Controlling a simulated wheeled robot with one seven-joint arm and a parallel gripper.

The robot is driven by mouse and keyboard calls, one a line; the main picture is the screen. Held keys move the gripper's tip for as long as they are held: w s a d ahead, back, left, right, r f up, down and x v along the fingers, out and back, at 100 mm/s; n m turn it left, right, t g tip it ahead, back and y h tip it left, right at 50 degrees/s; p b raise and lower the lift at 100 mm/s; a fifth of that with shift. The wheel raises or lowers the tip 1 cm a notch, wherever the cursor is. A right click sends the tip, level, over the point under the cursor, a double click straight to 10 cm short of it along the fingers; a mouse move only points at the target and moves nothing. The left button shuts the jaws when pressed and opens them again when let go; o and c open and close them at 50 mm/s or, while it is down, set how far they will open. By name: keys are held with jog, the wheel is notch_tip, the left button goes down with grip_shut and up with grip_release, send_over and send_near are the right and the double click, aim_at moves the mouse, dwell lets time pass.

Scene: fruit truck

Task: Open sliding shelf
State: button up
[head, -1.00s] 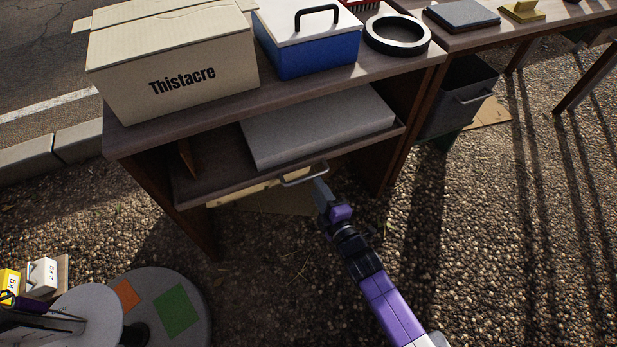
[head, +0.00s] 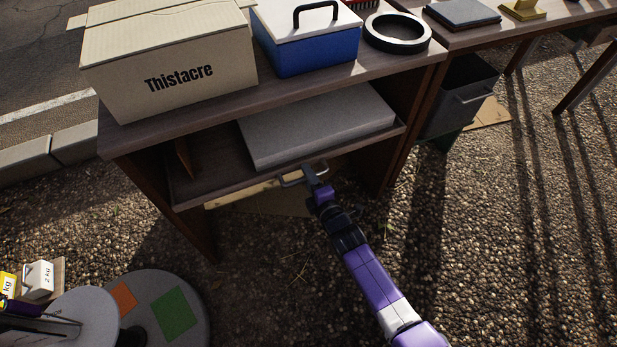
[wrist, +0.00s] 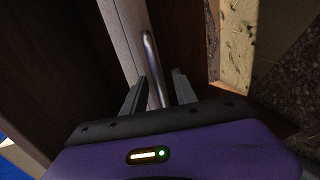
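The sliding shelf (head: 215,178) is a dark wooden board under the table top, with a metal bar handle (head: 291,181) on its front edge. A flat grey slab (head: 320,124) lies on it. My gripper (head: 311,174) is at the right end of the handle. In the wrist view, my gripper (wrist: 162,78) is open, and the handle bar (wrist: 150,52) runs between its two fingers, with a visible gap on the right-hand side. Whether the left finger touches the bar I cannot tell.
On the table top (head: 200,113) stand a cardboard box (head: 170,75), a blue toolbox (head: 318,50) and a black ring (head: 398,32). A dark bin (head: 460,95) hangs to the right of the shelf. The gravel in front of the shelf is clear around my arm.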

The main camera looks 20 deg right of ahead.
grip_shut()
dwell(1.4)
